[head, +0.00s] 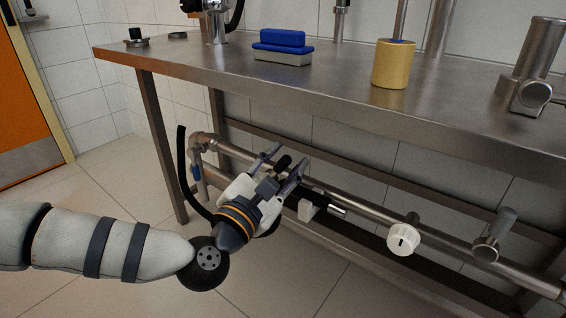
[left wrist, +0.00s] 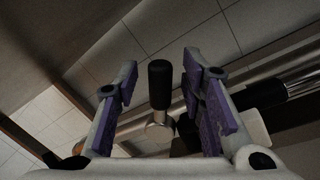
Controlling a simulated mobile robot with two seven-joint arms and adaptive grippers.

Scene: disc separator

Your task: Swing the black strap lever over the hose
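My left gripper (head: 286,159) is open at the pipe under the bench, with its purple-padded fingers apart. A black handle (left wrist: 160,83) on a round metal hub stands between the fingers in the left wrist view, with gaps on both sides. Its black end (head: 283,162) also shows between the fingertips in the head view. I cannot tell for sure whether it is the strap lever. A black hose (head: 182,165) stands upright left of the gripper and curves down behind it. A black part (left wrist: 264,94) sits on the pipe right of the fingers. My right gripper is out of view.
A steel bench (head: 330,88) overhangs the pipe (head: 365,212). A white knob (head: 403,240) and a metal stub (head: 492,235) are on the pipe at right. A yellow cylinder (head: 393,64) and a blue block (head: 282,40) stand on the bench. The floor at front is clear.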

